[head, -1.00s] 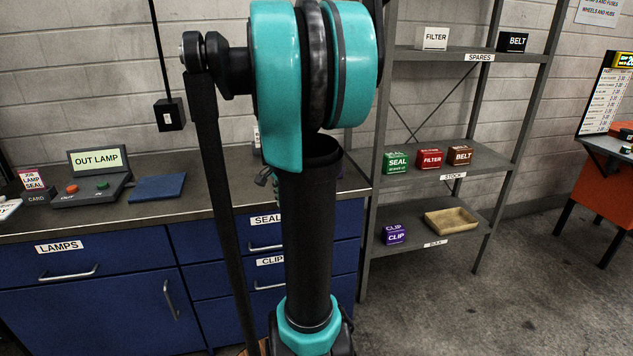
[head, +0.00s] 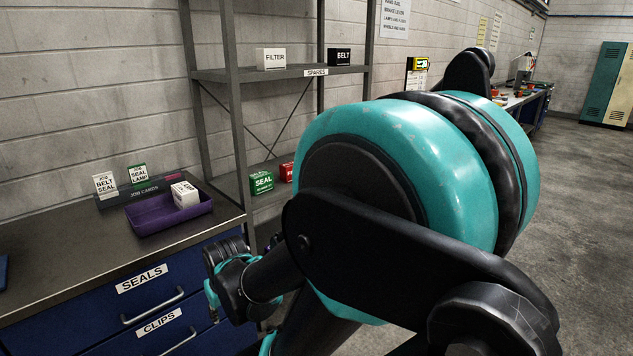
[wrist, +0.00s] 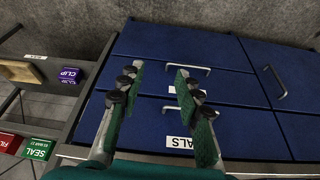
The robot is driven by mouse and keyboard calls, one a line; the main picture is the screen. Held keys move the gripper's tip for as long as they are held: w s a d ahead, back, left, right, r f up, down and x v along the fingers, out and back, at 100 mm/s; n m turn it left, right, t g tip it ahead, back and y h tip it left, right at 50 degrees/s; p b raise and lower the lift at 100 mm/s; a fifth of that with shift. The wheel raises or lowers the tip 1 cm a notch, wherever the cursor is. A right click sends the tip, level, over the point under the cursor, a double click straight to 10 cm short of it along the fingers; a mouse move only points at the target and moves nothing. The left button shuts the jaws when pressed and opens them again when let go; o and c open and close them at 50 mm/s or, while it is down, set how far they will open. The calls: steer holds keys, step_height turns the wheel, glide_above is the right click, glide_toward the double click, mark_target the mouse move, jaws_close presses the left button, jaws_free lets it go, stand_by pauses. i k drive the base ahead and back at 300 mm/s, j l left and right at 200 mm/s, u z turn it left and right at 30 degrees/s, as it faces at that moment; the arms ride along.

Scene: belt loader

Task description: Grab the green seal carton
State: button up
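The green seal carton (head: 262,183) stands on the middle shelf of the grey rack in the head view, just left of my arm. It also shows at the lower left of the wrist view (wrist: 38,149), upside down with the picture, beside the red filter carton. My gripper (wrist: 158,80) is open in the wrist view, with nothing between its fingers. It points toward the blue drawer cabinet, and the carton lies off to its left in that view. In the head view my arm's joints cover much of the rack's right side.
A purple tray (head: 168,211) with a white carton sits on the counter (head: 90,262) beside the rack. The red filter carton (head: 287,172) stands close to the seal carton. A purple clip carton (wrist: 72,74) and a tan tray (wrist: 20,71) are on the lower shelf.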

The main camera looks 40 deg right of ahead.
mark_target(262, 181)
steer(key=i+j+z, duration=0.15)
steer(key=z, duration=0.25)
steer(key=i+j+z, duration=0.25)
steer(key=z, duration=0.15)
steer(key=i+j+z, duration=0.15)
steer(key=j+z, duration=0.25)
steer(key=i+j, duration=0.15)
steer(key=j, duration=0.1)
